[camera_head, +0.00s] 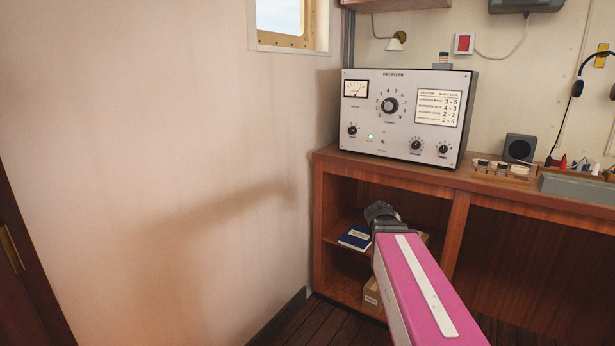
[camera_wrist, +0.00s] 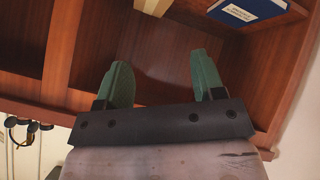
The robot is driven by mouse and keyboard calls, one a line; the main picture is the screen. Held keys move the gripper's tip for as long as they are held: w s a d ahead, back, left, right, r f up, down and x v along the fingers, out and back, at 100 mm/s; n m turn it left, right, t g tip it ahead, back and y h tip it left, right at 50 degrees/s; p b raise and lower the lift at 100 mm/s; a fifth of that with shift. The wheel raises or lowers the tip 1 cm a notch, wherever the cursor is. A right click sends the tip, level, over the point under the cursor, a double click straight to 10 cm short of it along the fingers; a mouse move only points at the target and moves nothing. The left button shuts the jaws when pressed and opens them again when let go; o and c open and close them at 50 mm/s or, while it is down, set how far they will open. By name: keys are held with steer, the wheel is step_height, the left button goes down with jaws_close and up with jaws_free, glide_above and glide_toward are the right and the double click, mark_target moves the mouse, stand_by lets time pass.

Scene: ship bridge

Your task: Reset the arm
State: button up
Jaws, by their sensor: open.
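My arm reaches in from the bottom right of the head view, with its dark end in front of the wooden desk (camera_head: 458,235). My gripper (camera_wrist: 160,75) shows in the wrist view with two green fingers spread apart. It is open, with nothing between the fingers. The fingers point towards the open shelf space of the desk. In the head view the fingers are hidden behind the arm.
A grey receiver (camera_head: 408,115) stands on the desk top. A blue book (camera_head: 356,237) lies on the inner shelf, with a cardboard box (camera_head: 372,295) below. A headset (camera_head: 579,85) hangs at the right. The floor (camera_head: 315,325) left of the arm looks clear.

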steer(key=s+a+f+n+g+y, duration=0.1)
steer(key=s+a+f+g+y, duration=0.2)
steer(key=s+a+f, duration=0.3)
steer(key=s+a+f+g+y, duration=0.3)
steer(key=s+a+f, duration=0.3)
steer(key=s+f, duration=0.4)
step_height(320, 180, down, 2)
steer(key=shift+s+n+g, duration=0.25)
steer(key=shift+n+g, duration=0.15)
steer(key=shift+g, duration=0.2)
